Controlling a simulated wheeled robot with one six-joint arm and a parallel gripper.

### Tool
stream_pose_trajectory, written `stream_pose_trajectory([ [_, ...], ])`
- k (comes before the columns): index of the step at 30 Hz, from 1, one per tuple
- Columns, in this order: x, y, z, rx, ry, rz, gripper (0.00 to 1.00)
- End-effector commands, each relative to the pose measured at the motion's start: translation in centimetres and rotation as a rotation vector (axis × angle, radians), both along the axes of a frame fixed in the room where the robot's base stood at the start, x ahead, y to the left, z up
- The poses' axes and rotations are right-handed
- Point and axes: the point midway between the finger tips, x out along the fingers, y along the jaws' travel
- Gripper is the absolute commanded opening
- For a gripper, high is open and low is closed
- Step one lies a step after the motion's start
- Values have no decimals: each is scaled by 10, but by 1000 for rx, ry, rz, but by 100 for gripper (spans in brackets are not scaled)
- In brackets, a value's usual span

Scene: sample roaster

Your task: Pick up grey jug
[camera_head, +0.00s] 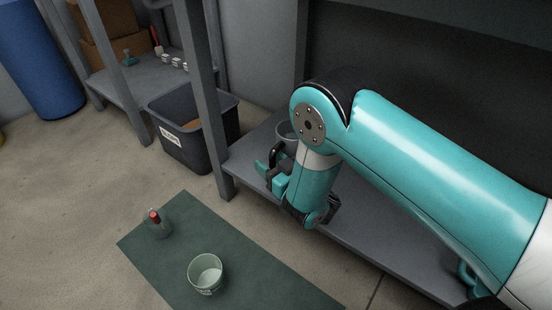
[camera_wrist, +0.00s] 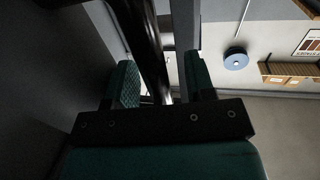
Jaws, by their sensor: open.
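A grey jug (camera_head: 286,134) stands on the low grey shelf (camera_head: 390,240), mostly hidden behind my arm; only its upper left part and rim show. My gripper (camera_head: 268,165) is open, low over the shelf, just in front of the jug's visible part. In the wrist view, my gripper's two teal fingers (camera_wrist: 163,82) stand apart. A dark, shiny, curved bar (camera_wrist: 150,45) runs between them; it may be the jug's handle, but I cannot tell for sure. Whether either finger touches it is not clear.
A dark bin (camera_head: 205,150) stands left of the shelf post (camera_head: 205,90). A blue cylinder (camera_head: 40,65) stands far left.

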Motion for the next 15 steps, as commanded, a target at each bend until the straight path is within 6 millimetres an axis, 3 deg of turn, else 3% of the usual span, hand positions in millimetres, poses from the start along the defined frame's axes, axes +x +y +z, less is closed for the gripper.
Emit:
stream_pose_trajectory([
  [9, 5, -2, 0, 0, 0, -11, 50],
  [11, 5, -1, 0, 0, 0, -10, 38],
  [15, 5, -1, 0, 0, 0, -10, 6],
])
